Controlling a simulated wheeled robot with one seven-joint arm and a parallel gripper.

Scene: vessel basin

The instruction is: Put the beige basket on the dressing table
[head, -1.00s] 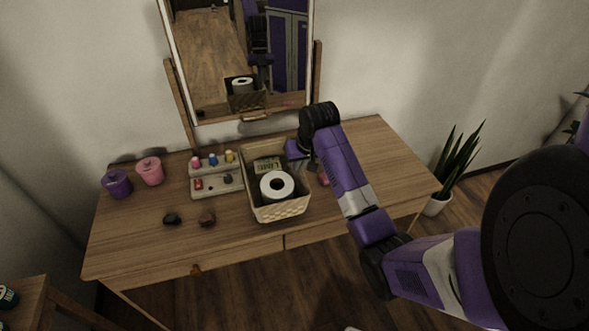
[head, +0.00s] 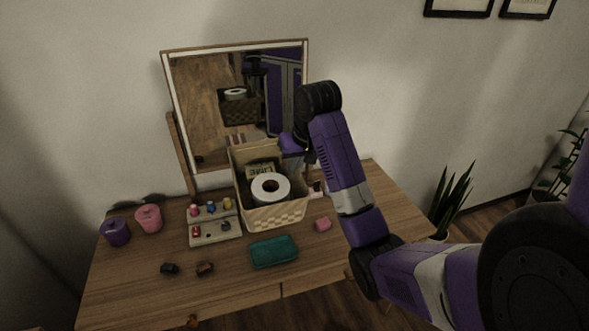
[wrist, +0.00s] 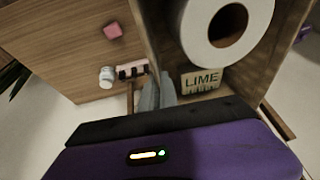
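The beige woven basket (head: 277,216) holds a white toilet roll (head: 270,187) and a box marked LIME (wrist: 201,81). In the head view it appears raised above the dressing table (head: 243,273), in front of the mirror, and upright. My gripper (wrist: 155,92) is at the basket's right wall in the head view, its fingers closed on the wall near the rim. The fingers are mostly hidden in the head view. The gap under the basket is not clearly visible.
A teal box (head: 274,251) lies in front of the basket, with a pink block (head: 323,224) to its right. A nail polish stand (head: 214,224), purple pot (head: 115,232) and pink pot (head: 149,218) are left. The mirror (head: 200,90) stands behind.

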